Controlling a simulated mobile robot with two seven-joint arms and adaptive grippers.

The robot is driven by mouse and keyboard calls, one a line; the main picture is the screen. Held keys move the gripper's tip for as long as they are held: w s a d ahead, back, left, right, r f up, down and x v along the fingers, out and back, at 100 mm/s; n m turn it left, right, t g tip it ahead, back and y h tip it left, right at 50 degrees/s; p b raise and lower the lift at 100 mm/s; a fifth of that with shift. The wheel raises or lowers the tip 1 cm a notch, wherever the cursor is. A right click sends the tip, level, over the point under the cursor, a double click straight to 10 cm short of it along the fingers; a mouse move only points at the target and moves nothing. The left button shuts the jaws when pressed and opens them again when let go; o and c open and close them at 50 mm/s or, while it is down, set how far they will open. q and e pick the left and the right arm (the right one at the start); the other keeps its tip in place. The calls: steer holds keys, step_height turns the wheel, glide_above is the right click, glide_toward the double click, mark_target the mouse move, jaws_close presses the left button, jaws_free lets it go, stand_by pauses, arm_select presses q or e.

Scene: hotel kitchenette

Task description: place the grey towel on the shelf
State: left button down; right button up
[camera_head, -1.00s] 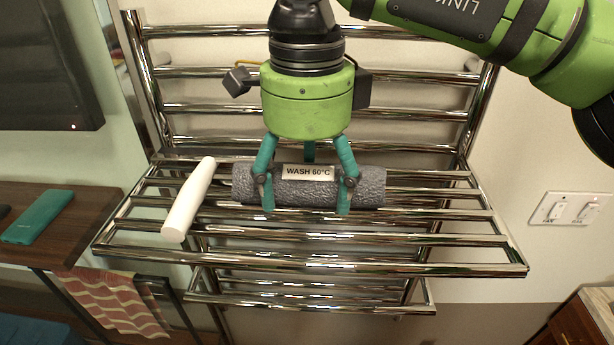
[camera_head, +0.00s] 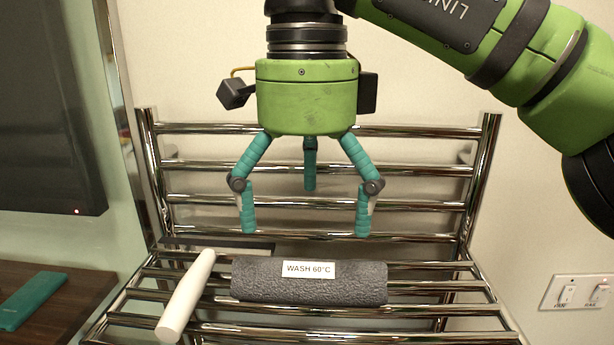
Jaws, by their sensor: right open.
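The grey towel (camera_head: 330,288) is a rolled cylinder with a white "WASH 60°C" label. It lies crosswise on the chrome bars of the rack shelf (camera_head: 425,318). My right gripper (camera_head: 306,226) is open and empty above and behind the towel, its teal fingers spread and apart from it. My left gripper is not in view.
A white cylinder (camera_head: 187,298) lies on the shelf just left of the towel. Chrome rails rise behind the shelf. A wooden surface with a teal object (camera_head: 33,299) is at the left, and a switch plate (camera_head: 580,292) is on the right wall.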

step_height(320, 180, up, 3)
steer(key=shift+f+p, duration=0.1)
steer(key=shift+p, duration=0.35)
stand_by(1.2)
